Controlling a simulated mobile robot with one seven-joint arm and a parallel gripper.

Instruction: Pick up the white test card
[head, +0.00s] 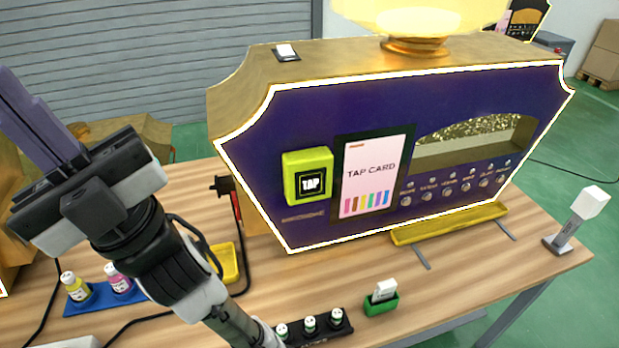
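A small white card (384,290) stands upright in a green holder (381,305) at the front of the wooden table, below the vending machine. It is the likeliest test card, but no label can be read on it. My gripper (25,118) is at the far left with its purple fingers pointing up and left, far from the holder. The two fingers look close together, but their tips reach the picture edge and any gap is unclear. I see nothing held.
A black rack (318,330) with small bottles stands left of the holder. A white block on a stand (590,203) is at the right edge. Bare table lies right of the holder.

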